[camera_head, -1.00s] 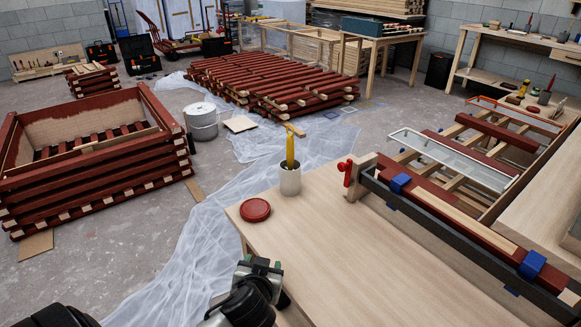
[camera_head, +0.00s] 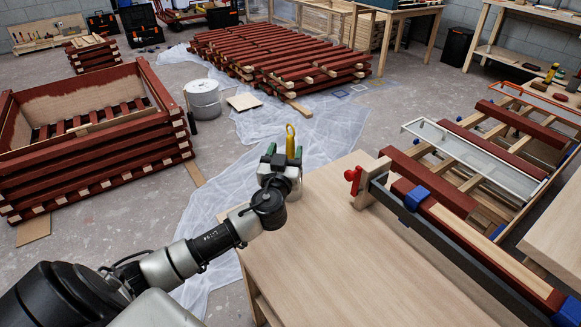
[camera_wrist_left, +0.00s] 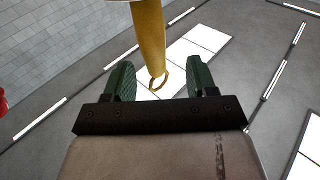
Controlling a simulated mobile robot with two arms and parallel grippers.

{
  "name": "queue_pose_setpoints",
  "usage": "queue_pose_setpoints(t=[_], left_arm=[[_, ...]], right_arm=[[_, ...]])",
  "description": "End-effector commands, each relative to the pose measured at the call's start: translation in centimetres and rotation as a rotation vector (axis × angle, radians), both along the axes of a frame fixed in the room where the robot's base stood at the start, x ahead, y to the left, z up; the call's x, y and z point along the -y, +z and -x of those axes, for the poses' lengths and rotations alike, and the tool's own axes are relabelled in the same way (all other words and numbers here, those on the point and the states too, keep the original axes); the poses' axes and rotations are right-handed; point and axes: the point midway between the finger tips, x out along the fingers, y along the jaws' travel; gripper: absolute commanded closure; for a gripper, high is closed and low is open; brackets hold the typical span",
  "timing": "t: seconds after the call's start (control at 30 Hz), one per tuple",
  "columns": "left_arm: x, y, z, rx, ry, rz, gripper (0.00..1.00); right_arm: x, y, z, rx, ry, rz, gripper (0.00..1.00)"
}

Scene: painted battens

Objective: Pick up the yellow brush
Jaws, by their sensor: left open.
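The left wrist view shows the yellow handle (camera_wrist_left: 149,38) between the two open green fingers (camera_wrist_left: 161,72), with a gap on each side. The pale cup that held the brush is mostly hidden behind my gripper in the head view. My right gripper is not in view.
The wooden workbench (camera_head: 350,260) is mostly clear. A red-handled clamp (camera_head: 354,175) and a dark red batten (camera_head: 430,180) lie to the right of the brush. Stacked battens (camera_head: 95,150) and a white bucket (camera_head: 203,98) stand on the floor.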

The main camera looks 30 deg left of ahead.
Motion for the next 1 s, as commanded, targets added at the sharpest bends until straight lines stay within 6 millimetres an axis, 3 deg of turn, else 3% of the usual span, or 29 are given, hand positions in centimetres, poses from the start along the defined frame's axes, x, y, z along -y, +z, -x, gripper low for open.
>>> queue_pose_setpoints(t=[0.3,0.47,0.7,1.0], left_arm=[[-1.1,0.7,-3.7,0.000,0.002,-0.002,0.43],[-1.6,0.7,-4.9,0.000,0.000,-0.001,0.43],[-1.6,0.6,-5.0,-0.001,0.001,0.001,0.43],[-1.6,0.6,-5.0,-0.001,0.001,0.001,0.89]], right_arm=[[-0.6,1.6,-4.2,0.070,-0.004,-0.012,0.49],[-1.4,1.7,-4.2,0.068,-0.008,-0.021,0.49],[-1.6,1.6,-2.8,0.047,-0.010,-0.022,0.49],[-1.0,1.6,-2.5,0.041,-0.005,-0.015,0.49]])
